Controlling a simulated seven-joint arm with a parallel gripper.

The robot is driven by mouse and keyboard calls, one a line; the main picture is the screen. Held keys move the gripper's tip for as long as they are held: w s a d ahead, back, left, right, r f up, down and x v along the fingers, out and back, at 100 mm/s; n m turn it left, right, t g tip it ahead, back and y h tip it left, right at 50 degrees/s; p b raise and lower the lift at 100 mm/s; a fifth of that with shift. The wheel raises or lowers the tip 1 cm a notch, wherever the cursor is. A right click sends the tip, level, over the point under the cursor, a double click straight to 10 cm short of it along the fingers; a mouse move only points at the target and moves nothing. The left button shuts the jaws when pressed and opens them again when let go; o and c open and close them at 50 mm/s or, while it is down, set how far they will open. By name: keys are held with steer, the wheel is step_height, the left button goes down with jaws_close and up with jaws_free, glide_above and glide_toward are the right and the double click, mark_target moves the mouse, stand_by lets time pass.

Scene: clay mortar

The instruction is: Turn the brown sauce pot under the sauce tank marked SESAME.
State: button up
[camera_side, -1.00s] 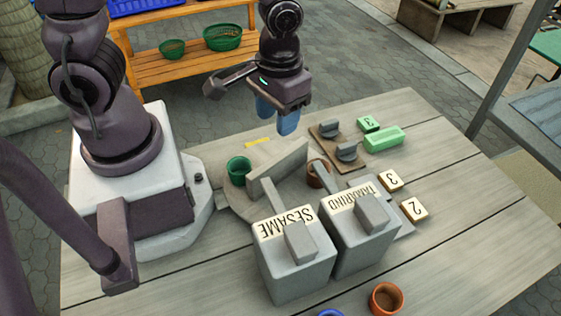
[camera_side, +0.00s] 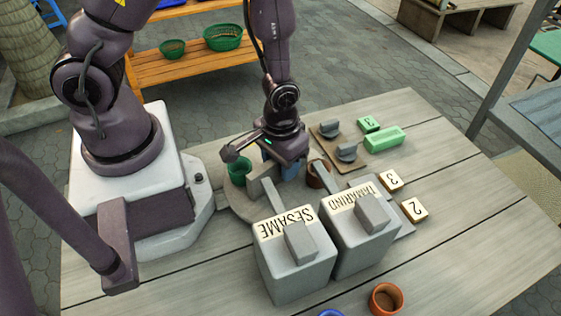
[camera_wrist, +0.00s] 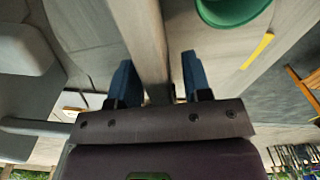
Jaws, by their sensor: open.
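The grey tank marked SESAME (camera_side: 290,262) stands on the table, with the tank marked TAMARIND (camera_side: 357,232) to its right. Behind them is a round grey turntable (camera_side: 243,205) with a raised grey bar (camera_side: 262,183) across it. A brown pot (camera_side: 318,176) sits by the TAMARIND tank's spout, partly hidden. A green pot (camera_side: 238,170) sits at the turntable's left and shows in the wrist view (camera_wrist: 228,8). My gripper (camera_wrist: 158,80) is open, with its blue fingers on either side of the bar (camera_wrist: 148,35); I cannot tell whether they touch it.
Grey knobs on a brown board (camera_side: 340,145), a green block (camera_side: 383,138) and numbered blocks (camera_side: 391,180) lie at the right. An orange pot (camera_side: 386,298) stands at the front. The table's front right is clear.

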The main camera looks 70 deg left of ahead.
steer(key=shift+f, duration=0.25)
jaws_close()
